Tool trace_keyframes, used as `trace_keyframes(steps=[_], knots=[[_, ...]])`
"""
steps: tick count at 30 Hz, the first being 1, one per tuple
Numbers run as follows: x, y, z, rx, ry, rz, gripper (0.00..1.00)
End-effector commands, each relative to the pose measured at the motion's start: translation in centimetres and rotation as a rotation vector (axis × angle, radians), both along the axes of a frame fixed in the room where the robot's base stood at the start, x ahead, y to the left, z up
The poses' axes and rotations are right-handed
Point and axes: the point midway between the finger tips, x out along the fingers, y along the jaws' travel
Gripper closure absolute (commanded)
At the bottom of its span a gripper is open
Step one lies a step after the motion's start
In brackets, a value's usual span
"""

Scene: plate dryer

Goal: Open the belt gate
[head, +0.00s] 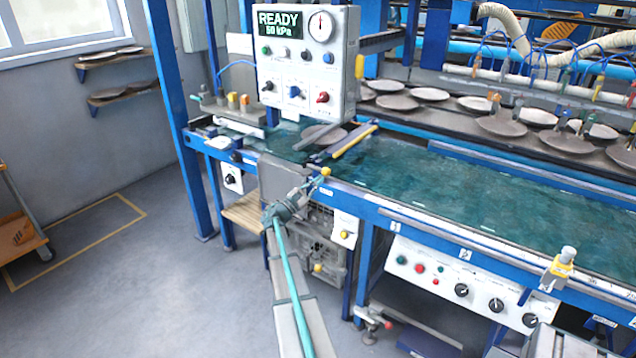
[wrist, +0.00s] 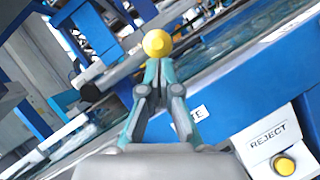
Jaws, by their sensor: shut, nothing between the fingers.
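The gate at the belt shows in the head view as a yellow-and-dark bar (head: 354,141) lying across the green belt (head: 440,185). A yellow ball knob (head: 326,171) stands at the belt's front edge near the bar's near end. My gripper (head: 318,177) is at this knob, with its fingers shut and empty. In the wrist view the knob (wrist: 157,43) appears right at the tips of my shut fingers (wrist: 160,64). I cannot tell whether they touch. A blue label ending in "TE" (wrist: 190,112) is partly hidden behind my fingers.
A grey plate (head: 322,133) lies on the belt behind the bar. The control box (head: 305,65) reads READY, 50 kPa, and hangs above the belt. A REJECT panel with a yellow button (wrist: 284,164) is at the right. Open floor (head: 130,270) lies to the left.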

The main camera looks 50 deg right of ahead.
Motion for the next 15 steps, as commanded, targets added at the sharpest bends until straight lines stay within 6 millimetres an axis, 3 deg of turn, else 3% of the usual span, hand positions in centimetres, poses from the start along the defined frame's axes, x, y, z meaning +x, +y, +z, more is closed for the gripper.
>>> trace_keyframes(steps=[7, 15], knots=[[1.4, 1.3, -4.0, 0.003, 0.002, 0.005, 1.00], [2.4, 6.6, -5.8, 0.002, 0.001, 0.006, 1.00]])
